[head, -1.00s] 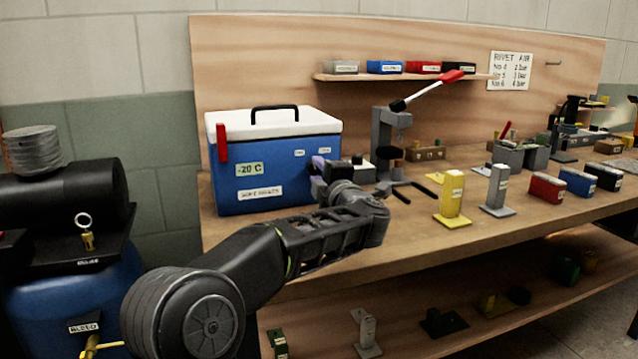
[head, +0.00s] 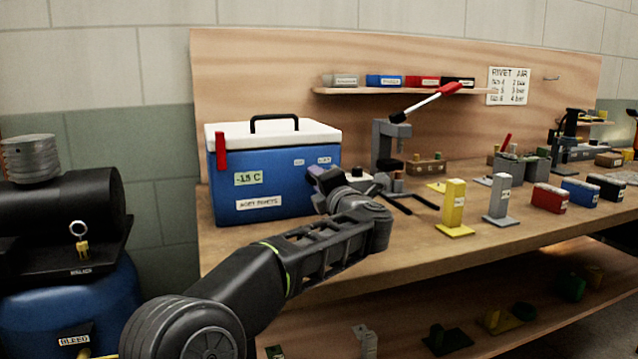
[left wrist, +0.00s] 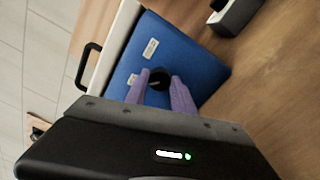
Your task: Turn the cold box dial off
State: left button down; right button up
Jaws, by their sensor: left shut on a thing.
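The cold box (head: 262,190) is blue with a white lid and stands on the left of the bench. Its display (head: 248,178) reads about -15 C, though the digits are small. My left gripper (head: 320,180) is at the right part of the box's front and covers the dial in the head view. In the left wrist view the black dial (left wrist: 159,79) sits between the purple fingertips, and the left gripper is shut on it. A pale pointer mark shows on the dial. My right gripper is in neither view.
A grey press (head: 390,145) with a red-tipped lever stands right of the box. Yellow (head: 454,205) and grey (head: 498,197) stands are further right on the bench (head: 420,255). The box lid has a black handle (head: 274,121).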

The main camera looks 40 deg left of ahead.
pick_arm(q)
jog(key=shift+f, duration=0.1)
jog(key=c, duration=1.1)
grip_release()
jog(key=shift+o, duration=0.2)
jog(key=v, duration=0.8)
jog(key=shift+w+p, duration=0.1)
jog(key=shift+p, duration=0.25)
